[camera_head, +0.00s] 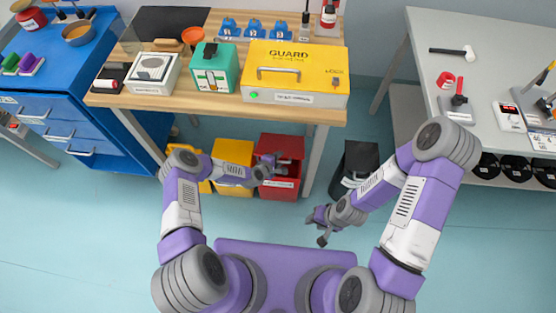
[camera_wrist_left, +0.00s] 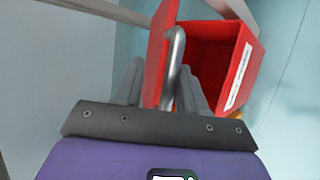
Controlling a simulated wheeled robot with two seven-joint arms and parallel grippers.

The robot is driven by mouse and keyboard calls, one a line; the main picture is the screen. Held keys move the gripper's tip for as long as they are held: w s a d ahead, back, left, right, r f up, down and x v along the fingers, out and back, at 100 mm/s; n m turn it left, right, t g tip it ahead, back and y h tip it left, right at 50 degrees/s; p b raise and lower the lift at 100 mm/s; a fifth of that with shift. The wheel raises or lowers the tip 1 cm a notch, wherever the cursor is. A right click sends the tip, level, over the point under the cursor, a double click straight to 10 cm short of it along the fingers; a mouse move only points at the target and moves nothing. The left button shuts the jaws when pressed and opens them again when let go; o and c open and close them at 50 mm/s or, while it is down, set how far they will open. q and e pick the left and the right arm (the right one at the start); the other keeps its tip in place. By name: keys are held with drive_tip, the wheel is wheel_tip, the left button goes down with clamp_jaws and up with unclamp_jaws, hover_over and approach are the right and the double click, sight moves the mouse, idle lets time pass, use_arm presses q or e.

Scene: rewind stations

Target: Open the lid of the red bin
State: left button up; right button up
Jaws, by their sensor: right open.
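The red bin (camera_head: 279,190) stands on the floor under the front edge of the wooden workbench, and its dark inside shows. Its red lid (camera_head: 288,143) appears raised at the back. In the left wrist view the lid (camera_wrist_left: 157,58) is a tilted red panel beside the bin's opening (camera_wrist_left: 205,65), with a curved metal handle (camera_wrist_left: 177,45). My left gripper (camera_head: 272,163) is at the bin; in its wrist view the fingers (camera_wrist_left: 160,80) are apart, with the handle between them, nearer the right finger. My right gripper (camera_head: 320,228) is open and empty above the floor.
Yellow bins (camera_head: 233,151) stand left of the red bin and a black bin (camera_head: 360,158) stands right. The workbench (camera_head: 225,105) above holds a yellow case (camera_head: 296,78) and a green box (camera_head: 213,70). The floor in front is clear.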

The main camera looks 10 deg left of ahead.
use_arm(q)
drive_tip(key=shift+r, duration=0.1)
drive_tip(key=p+v, duration=0.2)
drive_tip(key=v, duration=0.5)
drive_tip(key=shift+s, duration=0.2)
drive_tip(key=shift+a+r, duration=0.1)
drive_tip(key=shift+a, duration=0.05)
